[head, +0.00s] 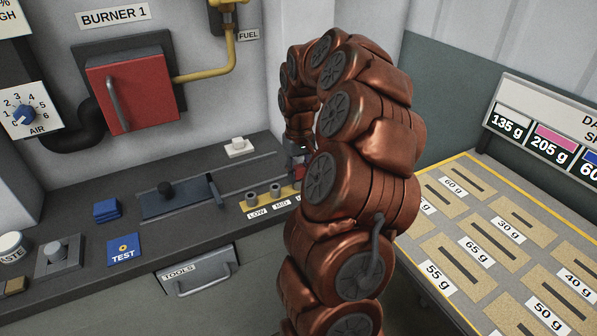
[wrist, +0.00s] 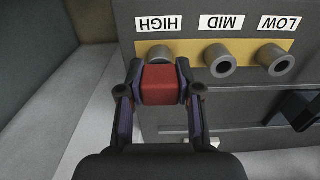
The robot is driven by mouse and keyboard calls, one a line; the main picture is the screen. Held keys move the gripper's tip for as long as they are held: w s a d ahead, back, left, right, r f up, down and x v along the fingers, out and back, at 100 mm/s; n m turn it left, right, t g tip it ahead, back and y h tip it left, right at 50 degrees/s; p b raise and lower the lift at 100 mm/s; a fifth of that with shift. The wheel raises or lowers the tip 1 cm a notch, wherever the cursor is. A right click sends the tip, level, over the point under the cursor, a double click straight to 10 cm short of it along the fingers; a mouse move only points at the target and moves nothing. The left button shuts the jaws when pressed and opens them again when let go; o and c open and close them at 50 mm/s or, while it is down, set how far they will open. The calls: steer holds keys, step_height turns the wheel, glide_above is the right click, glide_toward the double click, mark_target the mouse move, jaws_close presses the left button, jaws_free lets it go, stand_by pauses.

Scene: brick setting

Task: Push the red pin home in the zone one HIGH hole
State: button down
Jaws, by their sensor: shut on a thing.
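In the wrist view, my gripper (wrist: 158,84) is shut on the red pin (wrist: 160,86), with one finger on each side of its block-shaped head. The pin is right in front of the HIGH hole (wrist: 159,53), whose grey collar shows just past the pin's far edge. The pin's lower end is hidden, so I cannot tell how deep it sits. The MID hole (wrist: 221,60) and LOW hole (wrist: 276,60) are empty collars on the yellow strip. In the head view my arm hides the HIGH hole and most of my gripper (head: 298,160).
The dark bench holds a slider plate (head: 178,197), a blue TEST card (head: 124,248), blue blocks (head: 106,210) and a white switch (head: 239,147). A yellow-edged table (head: 463,160) with weight-labelled slots stands at the right. A red burner box (head: 134,92) is on the wall.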

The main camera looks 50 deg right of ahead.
mark_target(298, 167)
steer(key=shift+f, duration=0.25)
steer(key=shift+c, duration=1.5)
jaws_free()
steer(key=shift+r, duration=0.1)
steer(key=shift+r+p, duration=0.7)
steer(key=shift+r, duration=2.25)
